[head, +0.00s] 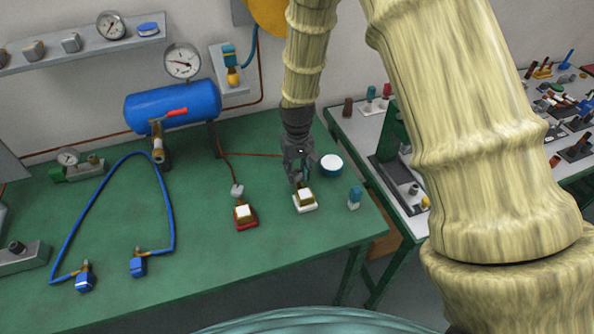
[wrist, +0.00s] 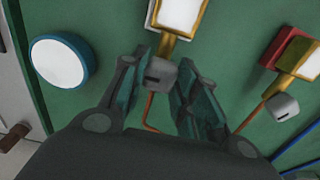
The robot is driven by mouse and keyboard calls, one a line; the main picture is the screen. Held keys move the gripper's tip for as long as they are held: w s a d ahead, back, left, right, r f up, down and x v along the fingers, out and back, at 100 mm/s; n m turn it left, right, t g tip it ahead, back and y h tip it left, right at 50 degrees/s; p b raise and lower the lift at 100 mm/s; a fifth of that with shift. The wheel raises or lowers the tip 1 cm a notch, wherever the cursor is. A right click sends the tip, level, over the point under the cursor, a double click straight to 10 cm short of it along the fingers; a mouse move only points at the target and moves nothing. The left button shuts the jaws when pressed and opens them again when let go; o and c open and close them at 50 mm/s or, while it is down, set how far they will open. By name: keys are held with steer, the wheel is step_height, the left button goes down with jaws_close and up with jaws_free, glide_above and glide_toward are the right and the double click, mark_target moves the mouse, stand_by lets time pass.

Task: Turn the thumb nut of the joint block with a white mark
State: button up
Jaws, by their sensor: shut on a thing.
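The joint block with a white mark (head: 306,195) is brass with a white top on a white base, near the right end of the green bench. It also shows at the top of the wrist view (wrist: 180,14). Its grey thumb nut (wrist: 160,74) has a dark slot and sits between my fingertips. My gripper (head: 302,180) points down at the block's far side and is shut on the nut. In the wrist view my gripper (wrist: 163,70) has one finger at each side of the nut. The nut is hidden by the fingers in the head view.
A similar brass block on a red base (head: 246,224) stands to the left. A blue tank (head: 172,105) and a blue hose (head: 97,178) lie further left.

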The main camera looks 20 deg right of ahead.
mark_target(298, 172)
steer(key=o, duration=0.7)
steer(key=shift+o, duration=0.2)
step_height(298, 172, up, 12)
stand_by(0.3)
steer(key=shift+d, duration=0.1)
stand_by(0.3)
